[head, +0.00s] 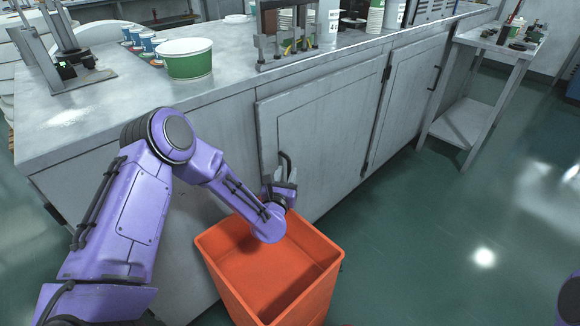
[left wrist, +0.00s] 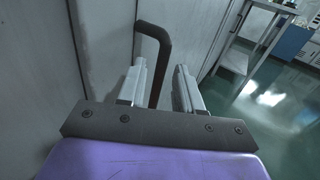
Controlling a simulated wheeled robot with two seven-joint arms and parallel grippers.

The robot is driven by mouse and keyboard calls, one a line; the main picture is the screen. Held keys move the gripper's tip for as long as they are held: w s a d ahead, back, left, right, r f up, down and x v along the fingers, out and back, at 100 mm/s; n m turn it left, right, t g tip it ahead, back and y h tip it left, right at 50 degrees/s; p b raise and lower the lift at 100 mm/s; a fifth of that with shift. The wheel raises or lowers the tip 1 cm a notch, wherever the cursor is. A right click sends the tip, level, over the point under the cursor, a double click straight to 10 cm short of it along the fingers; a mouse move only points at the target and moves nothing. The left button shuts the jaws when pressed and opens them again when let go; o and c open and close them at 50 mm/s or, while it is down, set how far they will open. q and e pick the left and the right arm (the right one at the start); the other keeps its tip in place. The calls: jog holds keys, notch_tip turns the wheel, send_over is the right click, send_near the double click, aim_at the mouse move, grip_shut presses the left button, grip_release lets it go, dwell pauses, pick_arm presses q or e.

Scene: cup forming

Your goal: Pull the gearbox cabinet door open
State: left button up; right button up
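The cabinet door (head: 325,135) is a grey metal panel in the front of the workbench and looks shut. Its dark curved handle (head: 285,160) is near the door's left edge, and its hinges are on the right. My left gripper (head: 283,180) is at the handle, its fingers pointing to the door. In the left wrist view the handle (left wrist: 161,45) runs down between the two pale fingers of the gripper (left wrist: 160,75). The fingers are apart, with a visible gap beside the bar. Whether one finger touches the bar is unclear. My right gripper is out of view.
An orange bin (head: 325,262) stands open on the floor below my left gripper, close in front of the door. A second cabinet door (head: 412,80) is to the right. A small metal side table (head: 465,122) stands beyond it. The green floor (head: 440,240) at right is clear.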

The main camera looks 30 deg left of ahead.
aim_at(289, 169)
pick_arm(q)
jog(key=shift+x, duration=1.85)
jog(key=shift+d, duration=0.1)
grip_shut()
